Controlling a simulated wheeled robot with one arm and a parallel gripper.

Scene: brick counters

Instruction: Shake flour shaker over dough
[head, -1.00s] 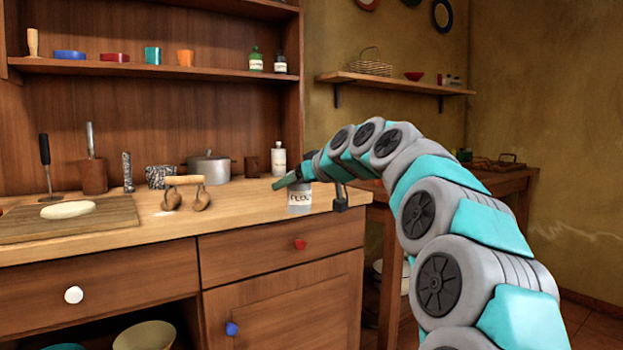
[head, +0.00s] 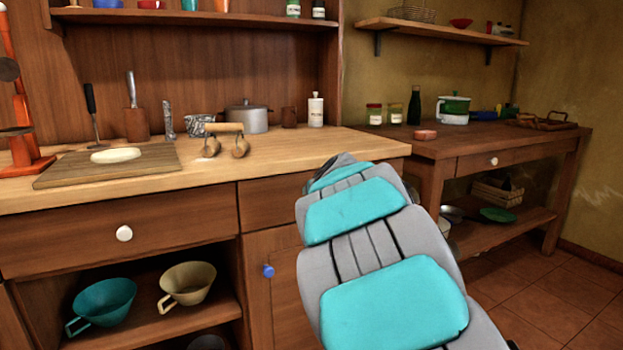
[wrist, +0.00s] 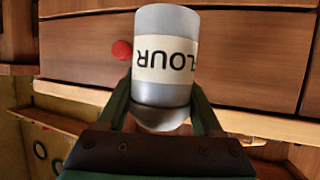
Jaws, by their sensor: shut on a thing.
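The flour shaker (wrist: 166,60) is a grey cylinder with a cream label reading FLOUR, upside down in the wrist view. My gripper (wrist: 163,112) is shut on it, with one green finger on each side. In the head view my arm hides the gripper and the shaker. The pale, flat dough (head: 116,155) lies on a wooden board (head: 62,176) on the left part of the counter.
A wooden-handled tool (head: 224,138) stands on the counter right of the board, with a pot (head: 247,117) and a white bottle (head: 316,110) behind. An orange-red stand (head: 22,140) is at the far left. The counter's right end is clear.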

